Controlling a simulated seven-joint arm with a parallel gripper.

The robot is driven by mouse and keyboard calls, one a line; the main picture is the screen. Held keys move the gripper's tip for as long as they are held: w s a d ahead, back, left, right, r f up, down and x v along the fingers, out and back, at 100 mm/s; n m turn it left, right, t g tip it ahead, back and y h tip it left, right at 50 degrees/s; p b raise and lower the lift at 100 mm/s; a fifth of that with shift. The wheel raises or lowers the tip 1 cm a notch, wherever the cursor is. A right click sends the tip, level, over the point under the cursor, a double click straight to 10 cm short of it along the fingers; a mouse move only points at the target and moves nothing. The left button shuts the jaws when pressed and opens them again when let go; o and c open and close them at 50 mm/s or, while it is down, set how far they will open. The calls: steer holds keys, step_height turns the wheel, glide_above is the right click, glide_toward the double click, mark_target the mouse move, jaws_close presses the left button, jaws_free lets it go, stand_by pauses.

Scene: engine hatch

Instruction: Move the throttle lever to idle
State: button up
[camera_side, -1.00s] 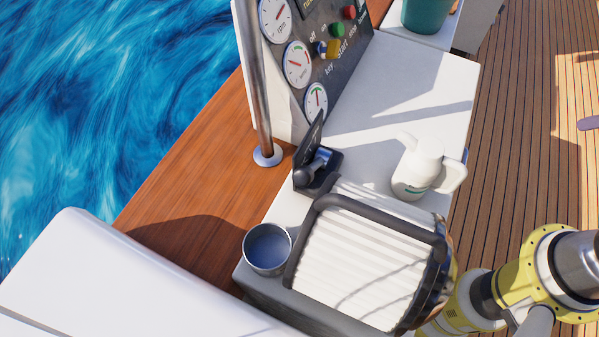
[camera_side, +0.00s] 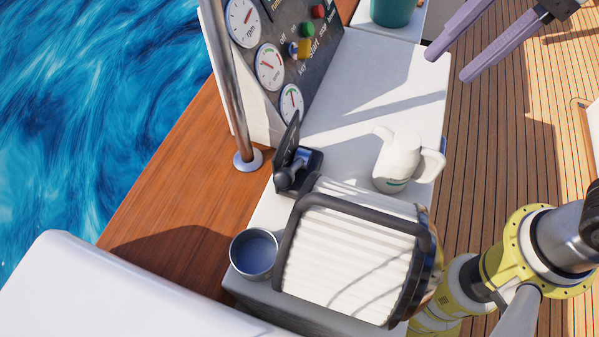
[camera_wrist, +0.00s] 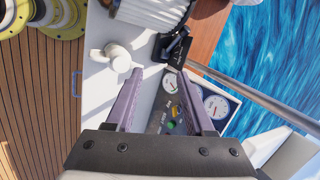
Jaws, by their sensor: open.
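The throttle lever (camera_side: 289,151) is a dark lever on a black base on the white console, just below the gauge panel in the side view. Its arm points up and leans toward the gauges. It also shows in the wrist view (camera_wrist: 174,46), beyond my fingertips. My gripper (camera_side: 446,66) has two purple fingers, spread apart and empty. It is at the upper right of the side view, well away from the lever. In the wrist view the gripper (camera_wrist: 159,72) points toward the console, with the lever ahead between and slightly right of the tips.
A white jug (camera_side: 397,160) stands on the console right of the lever. A ribbed box with a dark frame (camera_side: 345,262) and a metal cup (camera_side: 253,253) are in front. A steel pole (camera_side: 226,85) rises at left. The gauge panel (camera_side: 285,50) with buttons and key stands behind.

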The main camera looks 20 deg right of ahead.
steer(key=w+a+f+g+h, duration=0.25)
steer(key=w+a+f, duration=0.3)
steer(key=a, duration=0.45)
steer(key=m+h, duration=0.1)
steer(key=h, duration=0.2)
glide_above(294, 168)
steer(key=s+a, duration=0.2)
steer(key=a, duration=0.1)
steer(key=f, duration=0.8)
steer(key=shift+w+f, duration=0.2)
steer(key=shift+f, duration=0.05)
steer(key=shift+a+f, duration=0.25)
steer(key=shift+f, duration=0.25)
steer(key=f, duration=0.9)
steer(key=d+f, duration=0.1)
steer(key=f, duration=0.3)
steer(key=shift+s+f, duration=0.2)
steer(key=shift+s, duration=0.15)
jaws_close()
steer(key=shift+r, duration=0.1)
